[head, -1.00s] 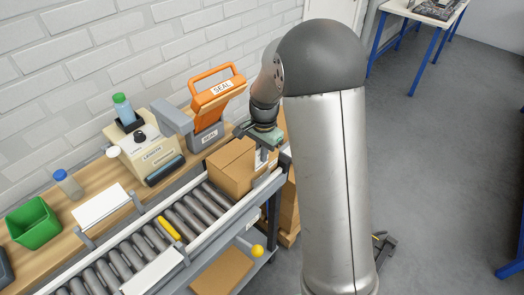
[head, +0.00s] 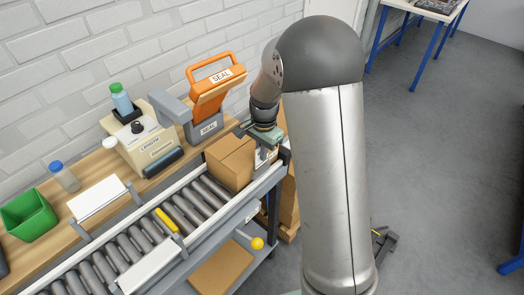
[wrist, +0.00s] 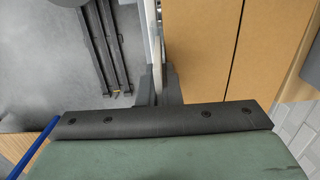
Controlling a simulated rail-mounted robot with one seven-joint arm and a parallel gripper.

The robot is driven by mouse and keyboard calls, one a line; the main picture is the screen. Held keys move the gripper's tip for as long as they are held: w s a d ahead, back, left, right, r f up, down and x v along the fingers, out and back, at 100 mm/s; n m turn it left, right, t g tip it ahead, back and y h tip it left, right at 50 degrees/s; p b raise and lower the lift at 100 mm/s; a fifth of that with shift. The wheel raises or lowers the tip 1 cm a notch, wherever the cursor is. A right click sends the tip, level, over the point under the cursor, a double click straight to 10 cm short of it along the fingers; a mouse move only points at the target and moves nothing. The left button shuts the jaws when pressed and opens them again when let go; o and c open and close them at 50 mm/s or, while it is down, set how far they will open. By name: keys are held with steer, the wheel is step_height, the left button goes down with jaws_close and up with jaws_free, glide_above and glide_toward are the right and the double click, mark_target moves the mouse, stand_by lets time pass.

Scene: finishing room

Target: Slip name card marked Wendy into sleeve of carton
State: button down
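The brown carton (head: 230,160) stands at the right end of the roller conveyor. It also fills the right of the wrist view (wrist: 207,50). My gripper (head: 264,152) points down at the carton's right side. In the wrist view, my fingers (wrist: 158,88) are close together on a thin pale card (wrist: 157,45), seen nearly edge-on beside the carton wall. A pale patch of the card (head: 262,157) shows under my gripper in the head view. The name on it is not readable. The sleeve cannot be made out, so I cannot tell whether the card is inside it.
An orange-handled SEAL machine (head: 208,128) stands behind the carton. A LENGTH dispenser (head: 148,147), a bottle (head: 122,100) and a green bin (head: 28,218) are on the wooden bench. The conveyor rollers (head: 130,243) left of the carton are mostly clear.

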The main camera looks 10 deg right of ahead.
steer(key=shift+s+f, duration=0.3)
steer(key=shift+f, duration=0.1)
steer(key=c, duration=1.5)
jaws_free()
steer(key=shift+c, duration=0.2)
steer(key=shift+a, duration=0.15)
steer(key=shift+c, duration=0.2)
steer(key=shift+r, duration=0.2)
steer(key=shift+o, duration=1.2)
steer(key=shift+w+r+p, duration=0.25)
steer(key=shift+r+p, duration=0.5)
steer(key=shift+r, duration=0.35)
steer(key=shift+f, duration=0.15)
